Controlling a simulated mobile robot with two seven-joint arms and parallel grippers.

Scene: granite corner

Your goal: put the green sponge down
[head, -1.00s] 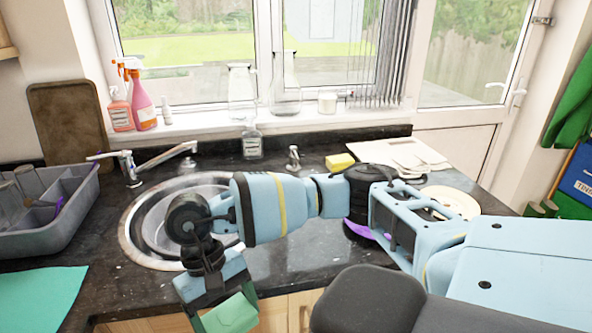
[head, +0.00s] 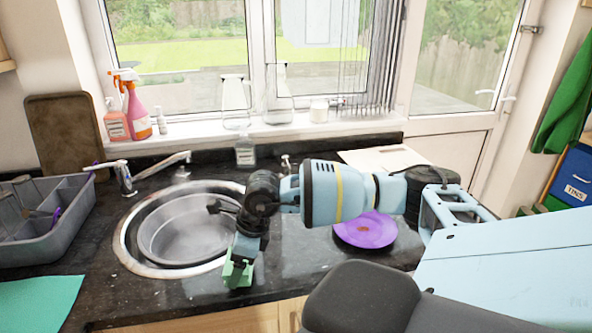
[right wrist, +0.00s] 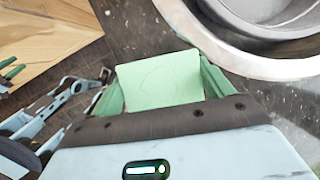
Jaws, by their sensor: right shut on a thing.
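The green sponge (right wrist: 160,80) is a pale green block between the fingers of my right gripper (right wrist: 160,88) in the right wrist view. The gripper is shut on it. In the head view my right gripper (head: 237,274) points down with the sponge over the black speckled counter (head: 290,264), in front of the sink and near the counter's front edge. I cannot tell whether the sponge touches the counter. What looks like green fingertips of my left gripper (right wrist: 12,73) shows at the left edge of the right wrist view, too small to tell its state.
The steel sink (head: 150,268) lies just behind the right gripper. A purple plate (head: 375,231) lies to the right. A grey rack (head: 50,240) and a teal cloth (head: 35,303) are at left.

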